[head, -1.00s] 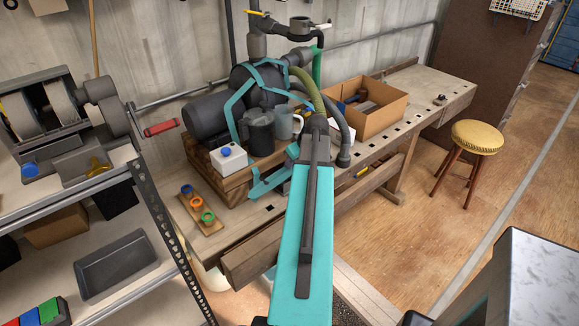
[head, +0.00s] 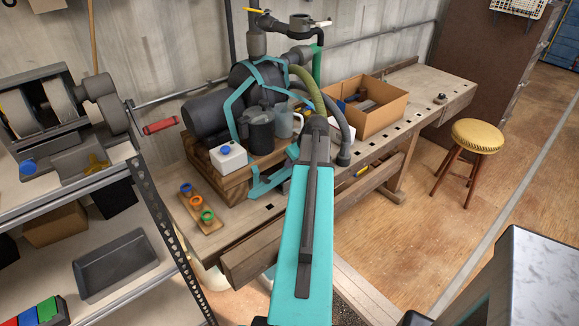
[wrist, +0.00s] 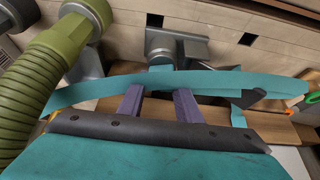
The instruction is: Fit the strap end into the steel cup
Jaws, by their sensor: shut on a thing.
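A flat teal strap (wrist: 205,82) runs across the wrist view in front of my gripper (wrist: 157,97), whose two grey-purple fingers are shut on it. Toward the right the strap carries a dark piece (wrist: 252,98). In the head view, teal strap (head: 268,183) shows low beside the wooden crate, and my arm hides the fingers. A grey metal fitting (wrist: 177,45) stands beyond the strap in the wrist view; I cannot tell whether it is the steel cup. A dark jug (head: 257,132) and a grey mug (head: 284,121) stand by the strapped motor.
A thick olive hose (wrist: 40,85) rises close at the left of the wrist view. The workbench (head: 405,105) also holds a cardboard box (head: 378,118), a white box (head: 229,158) and a wooden strip with coloured rings (head: 197,205). A stool (head: 477,137) stands right, on open floor.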

